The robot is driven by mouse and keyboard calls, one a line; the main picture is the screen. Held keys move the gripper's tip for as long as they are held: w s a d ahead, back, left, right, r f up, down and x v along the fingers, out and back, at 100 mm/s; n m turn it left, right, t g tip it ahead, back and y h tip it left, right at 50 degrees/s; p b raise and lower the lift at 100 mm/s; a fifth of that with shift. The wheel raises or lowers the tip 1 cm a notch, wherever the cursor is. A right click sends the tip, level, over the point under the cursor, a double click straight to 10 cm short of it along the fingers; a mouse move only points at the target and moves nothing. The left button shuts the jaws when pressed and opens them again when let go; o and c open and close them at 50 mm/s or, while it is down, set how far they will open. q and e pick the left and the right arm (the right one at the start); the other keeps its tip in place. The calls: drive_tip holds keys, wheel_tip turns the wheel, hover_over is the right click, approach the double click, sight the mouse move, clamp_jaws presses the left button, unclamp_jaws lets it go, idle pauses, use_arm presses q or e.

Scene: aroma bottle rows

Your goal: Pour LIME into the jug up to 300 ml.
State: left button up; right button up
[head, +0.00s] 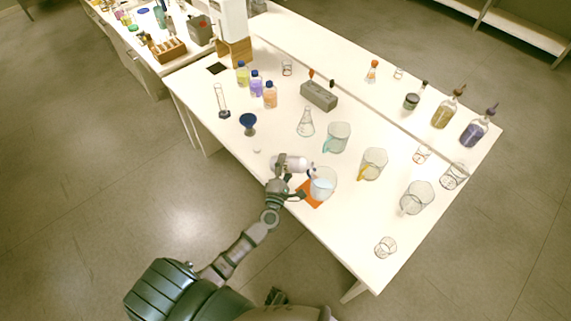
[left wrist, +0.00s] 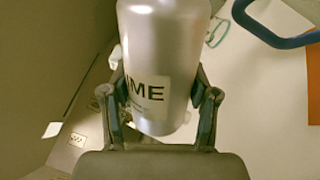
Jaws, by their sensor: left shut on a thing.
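My left gripper (head: 284,165) is shut on a pale bottle (head: 298,163). In the left wrist view the bottle (left wrist: 165,50) fills the space between the fingers (left wrist: 160,105), and its label shows "IME". In the head view the bottle lies tipped over, nearly level, its neck end pointing right toward a clear jug (head: 323,184). The jug stands on an orange mat (head: 306,196) at the table's front edge. A blue handle (left wrist: 275,25) shows at the top right of the left wrist view. I cannot read the jug's level or see any stream.
Other jugs stand behind and right: a green-handled one (head: 337,137), a yellow-handled one (head: 373,163) and a clear one (head: 416,197). A small glass (head: 385,247) stands near the right corner.

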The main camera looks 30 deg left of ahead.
use_arm(q)
drive_tip(key=shift+r+p, duration=0.25)
drive_tip(key=shift+p, duration=0.05)
use_arm(e)
drive_tip(key=shift+s+d+f, duration=0.1)
drive_tip(key=shift+s+f, duration=0.15)
drive_tip(key=shift+f, duration=0.05)
idle(0.5)
use_arm(q)
drive_tip(key=shift+m, duration=0.3)
drive_tip(key=shift+f, duration=0.25)
use_arm(e)
drive_tip(key=shift+s+f, duration=0.3)
drive_tip(key=shift+s, duration=0.05)
drive_tip(key=shift+s, duration=0.2)
use_arm(q)
drive_tip(key=shift+r, duration=0.15)
use_arm(e)
drive_tip(key=shift+w+r, duration=0.15)
drive_tip(key=shift+r, duration=0.1)
drive_tip(key=shift+w+r, duration=0.1)
drive_tip(key=shift+w, duration=0.3)
